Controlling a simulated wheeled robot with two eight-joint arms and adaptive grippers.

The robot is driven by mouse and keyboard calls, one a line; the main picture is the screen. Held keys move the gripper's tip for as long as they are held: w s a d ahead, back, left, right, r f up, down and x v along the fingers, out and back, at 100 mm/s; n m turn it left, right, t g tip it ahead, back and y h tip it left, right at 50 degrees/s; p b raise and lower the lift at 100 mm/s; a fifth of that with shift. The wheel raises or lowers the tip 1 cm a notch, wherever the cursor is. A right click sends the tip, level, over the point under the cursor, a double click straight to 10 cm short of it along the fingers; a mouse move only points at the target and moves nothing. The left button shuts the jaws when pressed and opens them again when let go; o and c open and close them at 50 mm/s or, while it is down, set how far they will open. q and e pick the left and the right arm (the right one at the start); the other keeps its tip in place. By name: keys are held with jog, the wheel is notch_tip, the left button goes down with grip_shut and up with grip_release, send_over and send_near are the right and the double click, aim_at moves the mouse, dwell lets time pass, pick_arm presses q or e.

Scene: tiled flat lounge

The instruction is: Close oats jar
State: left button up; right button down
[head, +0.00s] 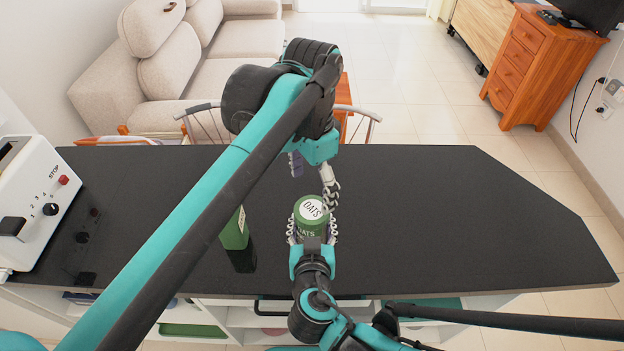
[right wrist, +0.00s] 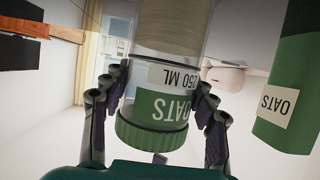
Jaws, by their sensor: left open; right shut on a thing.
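My right gripper (head: 312,232) is shut around the jar from the front, one finger on each side. My left gripper (head: 313,177) is open above the lid, one finger at the lid's right edge and the other behind it.
A green OATS carton (head: 235,232) stands just left of the jar; the right wrist view also shows it (right wrist: 288,80). A white appliance (head: 38,195) sits at the counter's left end. The counter's right part (head: 460,220) is clear. A sofa (head: 175,65) stands beyond.

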aim_at(312, 209)
pick_arm(q)
jog(key=n, duration=0.6)
jog(key=shift+r+n, duration=0.3)
jog(key=shift+n, duration=0.1)
jog(key=n, duration=0.4)
jog(key=shift+w+r+n, duration=0.1)
jog(key=shift+r+n, duration=0.1)
jog(key=shift+n, duration=0.1)
jog(key=shift+f, duration=0.15)
jog(key=shift+f, duration=3.9)
jog(key=c, duration=1.2)
jog(key=m, duration=0.5)
jog(key=o, duration=1.4)
jog(key=shift+c, duration=0.2)
